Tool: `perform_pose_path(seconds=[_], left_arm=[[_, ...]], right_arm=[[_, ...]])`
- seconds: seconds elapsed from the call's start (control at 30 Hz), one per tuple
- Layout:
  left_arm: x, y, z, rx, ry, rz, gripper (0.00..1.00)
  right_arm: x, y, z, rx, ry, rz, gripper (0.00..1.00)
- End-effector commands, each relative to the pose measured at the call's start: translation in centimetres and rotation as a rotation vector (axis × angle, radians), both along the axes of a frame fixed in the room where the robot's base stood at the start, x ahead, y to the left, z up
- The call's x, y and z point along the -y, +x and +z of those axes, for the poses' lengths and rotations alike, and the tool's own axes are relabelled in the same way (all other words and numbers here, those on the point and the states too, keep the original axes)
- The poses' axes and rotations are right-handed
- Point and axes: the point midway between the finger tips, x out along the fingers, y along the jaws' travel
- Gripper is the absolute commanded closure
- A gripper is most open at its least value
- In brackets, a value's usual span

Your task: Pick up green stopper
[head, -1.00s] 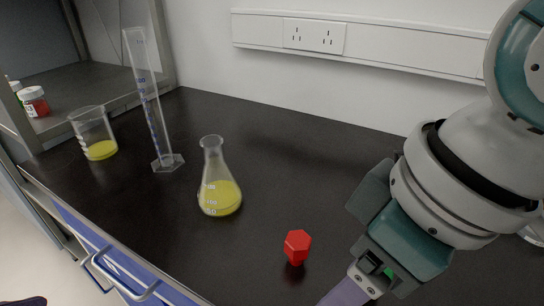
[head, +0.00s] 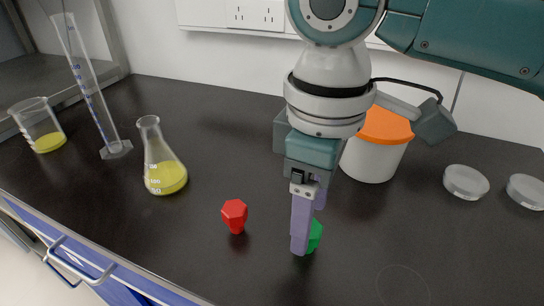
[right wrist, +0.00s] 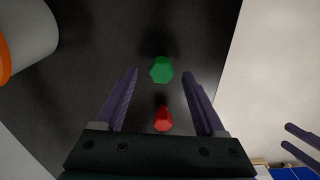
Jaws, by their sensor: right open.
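The green stopper (head: 314,236) stands on the dark bench, partly hidden behind a finger of my right gripper (head: 307,234) in the head view. In the right wrist view the green stopper (right wrist: 161,70) shows whole, between the lines of the two fingers. My right gripper is open and empty, pointing down at it. I cannot tell whether the fingertips are level with the stopper or above it. In the right wrist view, two purple fingers of my left gripper (right wrist: 302,142) show apart at the right edge, away from the bench top.
A red stopper (head: 235,215) stands just left of the green one. A flask (head: 163,170), a cylinder (head: 94,100) and a beaker (head: 38,125) with yellow liquid stand at left. An orange-lidded tub (head: 371,158) is behind my right gripper; clear dishes (head: 466,182) lie at right.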

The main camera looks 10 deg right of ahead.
Motion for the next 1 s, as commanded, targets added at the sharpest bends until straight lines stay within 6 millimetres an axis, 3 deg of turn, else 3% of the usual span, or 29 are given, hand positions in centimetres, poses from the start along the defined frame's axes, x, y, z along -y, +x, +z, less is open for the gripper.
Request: perform_pose_path(seconds=[0.17, 0.43, 1.0], left_arm=[[0.0, 0.0, -0.6, 0.0, 0.0, 0.001, 0.33], [0.0, 0.0, -0.5, 0.0, 0.0, 0.001, 0.33], [0.0, 0.0, -0.5, 0.001, 0.0, 0.001, 0.33]], right_arm=[[-0.1, -0.2, -2.4, 0.0, 0.0, 0.001, 0.28], [-0.1, -0.1, -2.7, 0.001, 0.0, 0.001, 0.28], [0.0, -0.1, -2.6, 0.001, 0.0, 0.001, 0.92]])
